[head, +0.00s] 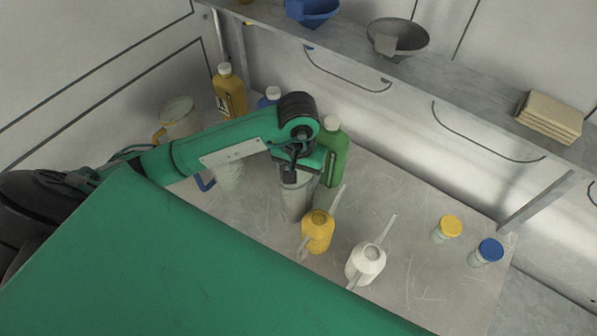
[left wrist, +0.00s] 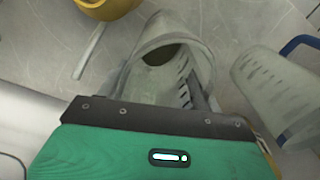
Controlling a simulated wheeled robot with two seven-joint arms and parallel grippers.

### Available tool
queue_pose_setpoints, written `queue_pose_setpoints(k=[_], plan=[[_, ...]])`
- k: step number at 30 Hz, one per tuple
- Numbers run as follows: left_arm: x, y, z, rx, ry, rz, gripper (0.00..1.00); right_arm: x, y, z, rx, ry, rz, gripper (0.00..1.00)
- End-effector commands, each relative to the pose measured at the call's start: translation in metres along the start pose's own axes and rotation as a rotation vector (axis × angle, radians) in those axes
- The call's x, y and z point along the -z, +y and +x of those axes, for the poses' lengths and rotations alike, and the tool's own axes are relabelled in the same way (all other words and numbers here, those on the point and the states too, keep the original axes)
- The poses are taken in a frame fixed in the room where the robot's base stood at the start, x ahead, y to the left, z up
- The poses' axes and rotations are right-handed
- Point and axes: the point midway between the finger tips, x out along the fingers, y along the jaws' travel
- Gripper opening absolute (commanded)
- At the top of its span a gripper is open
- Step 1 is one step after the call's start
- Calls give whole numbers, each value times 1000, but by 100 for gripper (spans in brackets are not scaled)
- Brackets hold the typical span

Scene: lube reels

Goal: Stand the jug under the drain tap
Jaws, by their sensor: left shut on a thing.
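A grey translucent jug (head: 295,202) with dark measuring marks stands on the worktop, or just above it; I cannot tell which. In the left wrist view the jug (left wrist: 168,50) shows its open mouth, with my left gripper (left wrist: 165,108) at its near side. My left gripper (head: 293,177) is shut on this jug, and its fingertips are mostly hidden. A jug with a blue handle (head: 229,174) stands to the left, and a jug with a yellow handle (head: 180,117) stands farther back. I cannot make out a drain tap. My right gripper is not in view.
A yellow oil can (head: 318,232) and a white oil can (head: 366,263) stand close to the right. A green bottle (head: 334,150) and a yellow bottle (head: 228,90) stand behind. Two lidded jars (head: 447,229) (head: 487,252) are at right.

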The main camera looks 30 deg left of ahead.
Motion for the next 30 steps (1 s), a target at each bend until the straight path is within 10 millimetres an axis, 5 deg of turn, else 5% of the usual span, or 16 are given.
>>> queue_pose_setpoints(k=[1, 2, 5, 19, 30], plan=[[0, 0, 2, 0, 1, 0, 16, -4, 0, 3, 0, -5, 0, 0], [0, 0, 2, 0, 0, 0, 68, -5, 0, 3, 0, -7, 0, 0], [0, 0, 1, 0, 0, 0, 88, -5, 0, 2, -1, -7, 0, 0], [1, 0, -5, 0, 3, 0, 88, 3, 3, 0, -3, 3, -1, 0], [1, 0, -57, 1, 6, 1, 88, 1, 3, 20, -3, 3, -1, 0]])
